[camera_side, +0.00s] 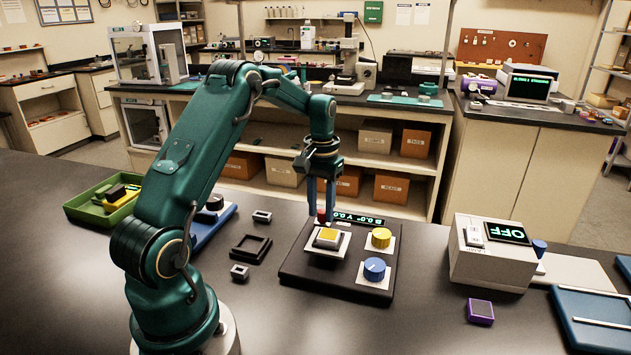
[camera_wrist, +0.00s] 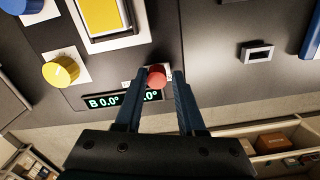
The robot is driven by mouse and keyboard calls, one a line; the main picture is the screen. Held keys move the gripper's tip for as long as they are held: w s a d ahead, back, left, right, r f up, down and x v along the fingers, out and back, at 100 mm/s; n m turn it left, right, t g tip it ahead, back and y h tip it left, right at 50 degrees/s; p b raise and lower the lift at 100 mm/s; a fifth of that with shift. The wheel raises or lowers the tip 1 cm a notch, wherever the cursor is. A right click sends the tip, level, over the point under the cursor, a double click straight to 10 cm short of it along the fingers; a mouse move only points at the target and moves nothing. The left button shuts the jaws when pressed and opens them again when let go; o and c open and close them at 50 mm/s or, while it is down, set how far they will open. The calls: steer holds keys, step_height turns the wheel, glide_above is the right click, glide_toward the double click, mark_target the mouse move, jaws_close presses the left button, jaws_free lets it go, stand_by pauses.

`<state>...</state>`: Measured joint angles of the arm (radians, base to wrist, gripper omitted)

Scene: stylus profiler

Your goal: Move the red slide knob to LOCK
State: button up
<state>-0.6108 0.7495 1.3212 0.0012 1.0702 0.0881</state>
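The red slide knob (camera_side: 321,215) is at the back edge of the dark stage base (camera_side: 300,272), by a small display. In the wrist view the round red knob (camera_wrist: 156,77) lies between the two fingertips of my gripper (camera_wrist: 159,76), with a small gap on each side. My gripper (camera_side: 325,200) points down at the knob in the side view, fingers apart. A pale plate shows beside the knob, but I cannot read a LOCK mark in either view. The display (camera_wrist: 108,104) is partly covered by a finger and shows "B 0.0°".
On the base are a yellow block (camera_side: 327,235) on a pale stage, a yellow dial (camera_side: 381,237) and a blue dial (camera_side: 375,268). A white box (camera_side: 490,265) reading OFF stands at right. A black tray (camera_side: 251,248) and small frames lie at left.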

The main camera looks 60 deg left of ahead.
mark_target(321, 211)
steer(key=shift+o, duration=1.3)
steer(key=shift+r, duration=2.6)
